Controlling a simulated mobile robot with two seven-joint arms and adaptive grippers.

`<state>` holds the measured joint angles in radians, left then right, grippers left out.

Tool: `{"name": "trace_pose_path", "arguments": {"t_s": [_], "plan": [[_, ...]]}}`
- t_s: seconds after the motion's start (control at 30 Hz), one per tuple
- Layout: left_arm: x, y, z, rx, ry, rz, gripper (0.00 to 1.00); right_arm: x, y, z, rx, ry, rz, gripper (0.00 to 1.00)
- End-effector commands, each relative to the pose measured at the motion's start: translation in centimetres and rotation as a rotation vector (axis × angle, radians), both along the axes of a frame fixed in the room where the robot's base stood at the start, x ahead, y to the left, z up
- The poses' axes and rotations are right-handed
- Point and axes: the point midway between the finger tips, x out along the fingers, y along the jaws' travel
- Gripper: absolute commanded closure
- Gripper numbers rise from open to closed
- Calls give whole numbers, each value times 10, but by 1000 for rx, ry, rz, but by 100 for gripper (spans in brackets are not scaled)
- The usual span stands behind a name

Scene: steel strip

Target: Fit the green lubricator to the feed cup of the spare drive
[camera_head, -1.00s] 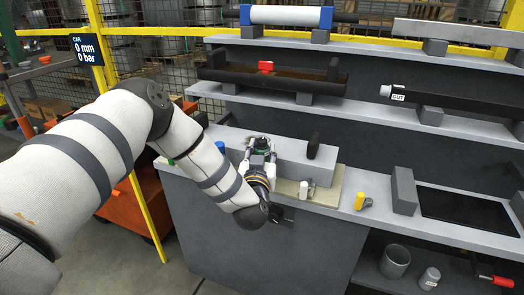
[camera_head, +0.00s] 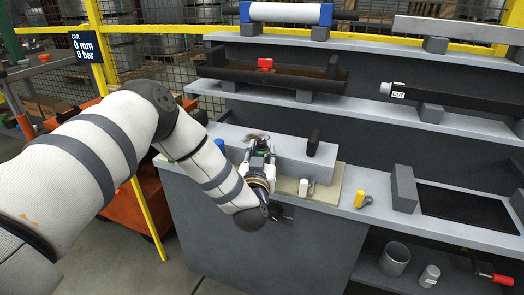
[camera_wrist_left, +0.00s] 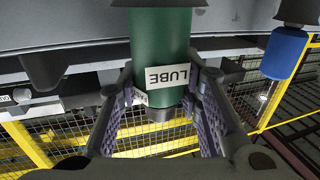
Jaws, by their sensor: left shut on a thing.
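My left gripper (camera_head: 262,153) is above the front part of the bench, by the long grey block. It is shut on the green lubricator (camera_wrist_left: 160,45), whose white label reads LUBE in the left wrist view. Both fingers (camera_wrist_left: 162,95) press its sides there, and its dark end cap shows between them. The lubricator's other end meets or overlaps a dark part at the top edge of that view; I cannot tell if they touch. In the head view the gripper mostly hides the lubricator. I cannot make out the feed cup for certain. My right gripper is not in view.
The grey block (camera_head: 291,157) carries a dark upright piece (camera_head: 313,142). A white cylinder (camera_head: 303,187) and a yellow piece (camera_head: 360,199) stand in front and to the right. Shelves with long parts rise behind. A dark mat (camera_head: 468,208) lies at the right.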

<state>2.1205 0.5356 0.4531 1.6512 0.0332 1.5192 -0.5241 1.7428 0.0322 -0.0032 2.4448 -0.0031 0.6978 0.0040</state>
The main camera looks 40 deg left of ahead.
Motion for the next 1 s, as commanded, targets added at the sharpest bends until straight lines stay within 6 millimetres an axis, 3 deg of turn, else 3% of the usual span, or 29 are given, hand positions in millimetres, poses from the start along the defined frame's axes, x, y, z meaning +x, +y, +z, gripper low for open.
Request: {"name": "trace_pose_path", "arguments": {"t_s": [0.97,1.0], "plan": [[0,0,-25,0,0,-1,100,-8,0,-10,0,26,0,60],[0,0,-24,0,0,0,59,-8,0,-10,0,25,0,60]]}}
